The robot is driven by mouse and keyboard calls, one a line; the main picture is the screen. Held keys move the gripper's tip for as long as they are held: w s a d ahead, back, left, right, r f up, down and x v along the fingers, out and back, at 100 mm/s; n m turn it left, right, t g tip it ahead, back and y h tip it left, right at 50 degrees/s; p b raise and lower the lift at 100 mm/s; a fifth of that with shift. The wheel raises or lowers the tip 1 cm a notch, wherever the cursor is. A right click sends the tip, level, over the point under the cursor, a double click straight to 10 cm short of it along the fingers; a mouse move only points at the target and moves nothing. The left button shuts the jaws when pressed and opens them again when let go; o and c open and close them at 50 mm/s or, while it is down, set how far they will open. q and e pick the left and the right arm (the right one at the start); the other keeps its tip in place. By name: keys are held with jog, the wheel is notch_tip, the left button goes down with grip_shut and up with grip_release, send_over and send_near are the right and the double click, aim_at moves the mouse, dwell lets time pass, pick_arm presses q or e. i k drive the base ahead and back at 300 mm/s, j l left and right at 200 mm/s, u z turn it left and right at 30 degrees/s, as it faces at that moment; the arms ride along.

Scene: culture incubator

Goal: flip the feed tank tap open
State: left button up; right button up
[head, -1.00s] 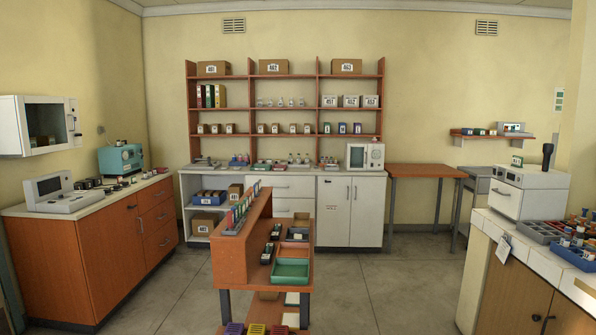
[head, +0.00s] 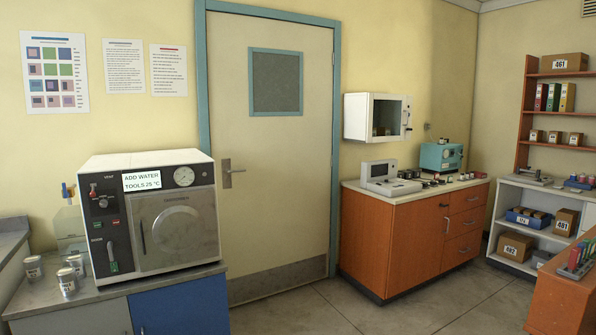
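A white and grey incubator (head: 150,215) stands on the left counter. Its front has a round dial, a dark control panel with a small red-tipped lever (head: 93,190), and a sign reading "ADD WATER TOOLS 25 °C". Its door with a round window looks shut. Behind its left side is a pale, see-through container (head: 69,222) with small blue and orange parts on top (head: 68,191); this may be the feed tank. It is partly hidden, and I cannot make out which part is its tap or how it is set. Neither of my grippers is in view.
Several metal cans (head: 67,281) stand on the counter left of the incubator. A closed door (head: 270,150) is right of it. An orange cabinet (head: 400,240) with instruments on top stands further right. The floor (head: 330,310) between them is clear.

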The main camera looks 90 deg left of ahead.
aim_at(66, 194)
jog(key=u, duration=3.7)
jog(key=i+j+z, duration=0.1)
jog(key=i+j, duration=0.3)
jog(key=i, duration=0.3)
jog(key=i+j, duration=0.4)
jog(key=i, duration=0.3)
jog(key=i+j+z, duration=0.15)
jog(key=i+j, duration=0.3)
jog(key=i, duration=0.2)
jog(key=i+j+z, duration=0.1)
jog(key=i+j, duration=0.4)
jog(key=i, duration=0.15)
